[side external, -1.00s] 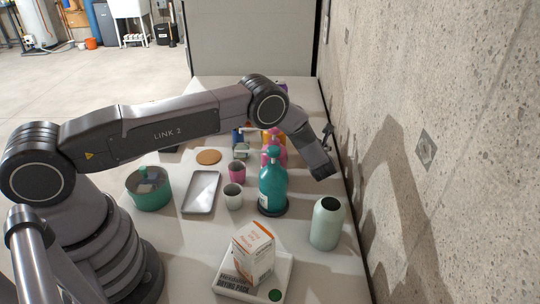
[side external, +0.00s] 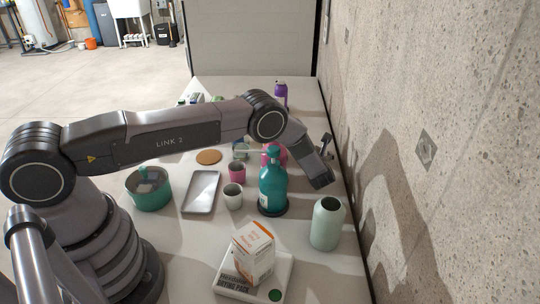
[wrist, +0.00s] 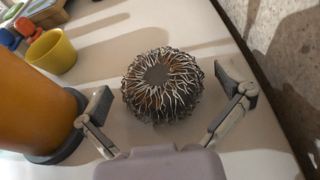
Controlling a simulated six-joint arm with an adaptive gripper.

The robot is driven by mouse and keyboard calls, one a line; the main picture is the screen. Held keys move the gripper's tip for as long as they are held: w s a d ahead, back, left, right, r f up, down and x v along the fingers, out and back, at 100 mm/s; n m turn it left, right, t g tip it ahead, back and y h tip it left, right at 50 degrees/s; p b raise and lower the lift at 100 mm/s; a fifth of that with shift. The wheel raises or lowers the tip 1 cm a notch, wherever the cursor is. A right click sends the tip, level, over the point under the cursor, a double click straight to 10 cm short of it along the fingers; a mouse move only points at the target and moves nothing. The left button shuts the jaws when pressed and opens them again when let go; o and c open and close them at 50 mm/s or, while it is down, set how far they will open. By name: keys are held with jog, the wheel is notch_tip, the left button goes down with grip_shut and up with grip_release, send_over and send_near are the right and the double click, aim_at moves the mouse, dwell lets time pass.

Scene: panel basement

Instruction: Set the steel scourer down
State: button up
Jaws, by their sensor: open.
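The steel scourer (wrist: 162,86) is a round ball of tangled silver and coppery wire with a dark middle. In the wrist view it appears to sit on the pale tabletop, between the spread fingers of my gripper (wrist: 165,92). Clear gaps show on both sides, so neither finger touches it. My gripper is open. In the side view my wrist and bottles block the line of sight, and I cannot make out the scourer there.
In the wrist view, an orange bottle (wrist: 32,100) stands close by the left finger, with a yellow cup (wrist: 52,52) beyond. The side view shows a teal bottle (side external: 272,188), a pale green canister (side external: 326,224) and the concrete wall (side external: 440,150) at right.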

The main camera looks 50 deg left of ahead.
jog(key=shift+d+r, duration=0.1)
jog(key=shift+r, duration=0.1)
jog(key=v, duration=0.4)
jog(key=shift+s+d, duration=0.2)
jog(key=s+a+r+n+g+y, duration=0.1)
jog(key=s+a+r+n+g, duration=0.15)
jog(key=r, duration=0.85)
jog(key=s+a+r+n+g, duration=0.1)
jog(key=s+a+r+n, duration=0.2)
jog(key=r, duration=0.7)
jog(key=s+a+r+n+g+h, duration=0.2)
jog(key=s+a+r+n+g, duration=0.15)
jog(key=s+r+n, duration=0.7)
jog(key=s+r+n+h, duration=0.3)
jog(key=s+r+n, duration=0.35)
jog(key=s, duration=0.85)
jog(key=s+d+r+n+t+h, duration=0.1)
jog(key=s+d+n+h, duration=0.3)
jog(key=s, duration=1.1)
jog(key=shift+s+d+r+n+t+h, duration=0.15)
jog(key=shift+d+n+t+h, duration=0.2)
jog(key=shift+d+t+h, duration=0.55)
